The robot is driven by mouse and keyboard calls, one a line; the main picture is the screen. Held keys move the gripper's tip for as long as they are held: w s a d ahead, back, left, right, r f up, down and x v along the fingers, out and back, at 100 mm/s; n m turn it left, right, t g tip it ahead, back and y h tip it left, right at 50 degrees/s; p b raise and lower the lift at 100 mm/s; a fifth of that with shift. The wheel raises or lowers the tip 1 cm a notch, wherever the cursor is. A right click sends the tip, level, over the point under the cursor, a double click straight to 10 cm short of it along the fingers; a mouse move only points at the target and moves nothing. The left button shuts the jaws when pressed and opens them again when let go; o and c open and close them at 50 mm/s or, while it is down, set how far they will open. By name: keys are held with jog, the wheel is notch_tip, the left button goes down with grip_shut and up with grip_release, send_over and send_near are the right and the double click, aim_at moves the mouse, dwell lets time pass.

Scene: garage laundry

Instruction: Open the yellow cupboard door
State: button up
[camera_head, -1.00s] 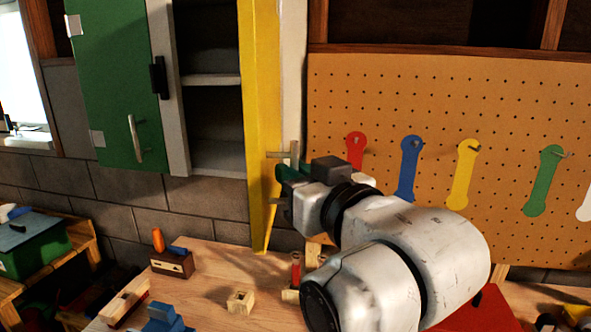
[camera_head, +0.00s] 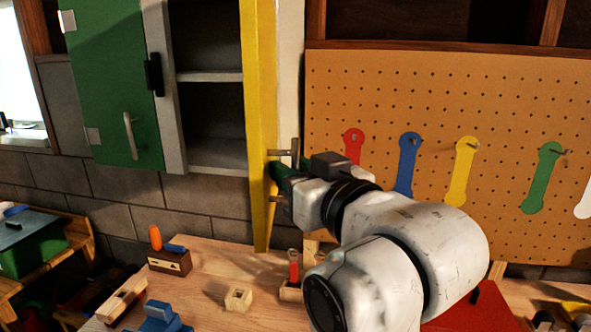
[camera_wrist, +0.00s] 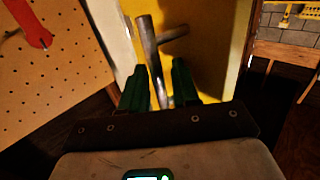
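The yellow cupboard door (camera_head: 259,120) stands swung open, seen nearly edge-on in the head view, at the right of the dark open shelves. Its yellow face fills the middle of the wrist view (camera_wrist: 212,50). The metal bar handle (camera_wrist: 148,45) passes between the green fingers of my gripper (camera_wrist: 160,90). The fingers are apart, with a gap visible between the handle and the right finger. In the head view my gripper (camera_head: 278,183) is at the door's right side, by the handle (camera_head: 295,152); my wrist hides part of it.
A pegboard (camera_head: 450,100) with coloured tools is on the right. The wooden worktop (camera_head: 215,262) below holds a small block (camera_head: 238,299) and other small items.

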jog(key=b+v, duration=0.2)
jog(key=v, duration=0.8)
jog(key=shift+s+d, duration=0.2)
jog(key=shift+s, duration=0.1)
